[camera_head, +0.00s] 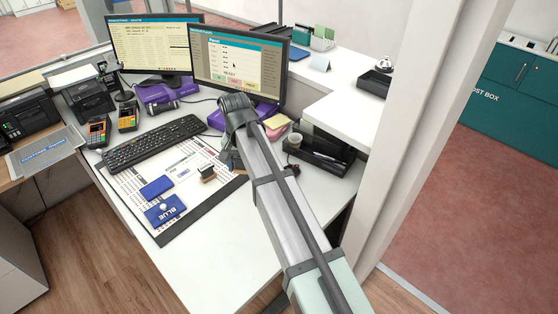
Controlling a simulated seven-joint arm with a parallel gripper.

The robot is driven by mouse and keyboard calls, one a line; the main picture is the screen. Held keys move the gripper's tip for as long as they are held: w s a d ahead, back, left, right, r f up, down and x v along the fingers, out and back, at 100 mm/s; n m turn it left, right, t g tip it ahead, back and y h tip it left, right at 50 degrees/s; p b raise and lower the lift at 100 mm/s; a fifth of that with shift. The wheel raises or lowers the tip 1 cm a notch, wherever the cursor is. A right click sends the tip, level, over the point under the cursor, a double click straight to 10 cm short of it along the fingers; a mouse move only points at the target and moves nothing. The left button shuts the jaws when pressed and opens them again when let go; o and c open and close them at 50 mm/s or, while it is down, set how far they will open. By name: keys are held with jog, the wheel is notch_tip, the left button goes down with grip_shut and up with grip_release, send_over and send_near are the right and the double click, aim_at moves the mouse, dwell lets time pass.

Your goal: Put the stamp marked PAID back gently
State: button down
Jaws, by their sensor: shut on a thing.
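My arm reaches in from the lower right over the desk, and its wrist bends down beside the monitor. My gripper (230,158) shows only as a dark sliver at the left edge of my arm. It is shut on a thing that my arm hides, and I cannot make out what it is. A small stamp with a dark body (207,172) is on or just above the paper on the desk mat, left of my gripper. Its marking is too small to read, so I cannot tell whether it is the one marked PAID.
A blue ink pad (166,210) and a smaller blue case (157,187) lie on the mat. A keyboard (155,142) is behind them. A black tray (316,152) with a cup (322,141) stands right of my arm. The white desk front (235,235) is clear.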

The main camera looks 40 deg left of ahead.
jog(key=s+a+f+n, duration=0.3)
jog(key=s+a, duration=0.2)
jog(key=a, duration=0.1)
jog(key=s+a+f+n, duration=0.2)
jog(key=s+a+f, duration=0.1)
jog(key=s+a, duration=0.3)
jog(key=n, duration=0.2)
send_near(190, 191)
jog(key=shift+d+f, duration=0.3)
jog(key=shift+d, duration=0.15)
jog(key=shift+a+f+n, duration=0.45)
jog(key=shift+n, duration=0.05)
jog(key=shift+f, duration=0.15)
jog(key=shift+f, duration=1.9)
jog(key=shift+f, duration=0.45)
jog(key=shift+c, duration=0.5)
grip_release()
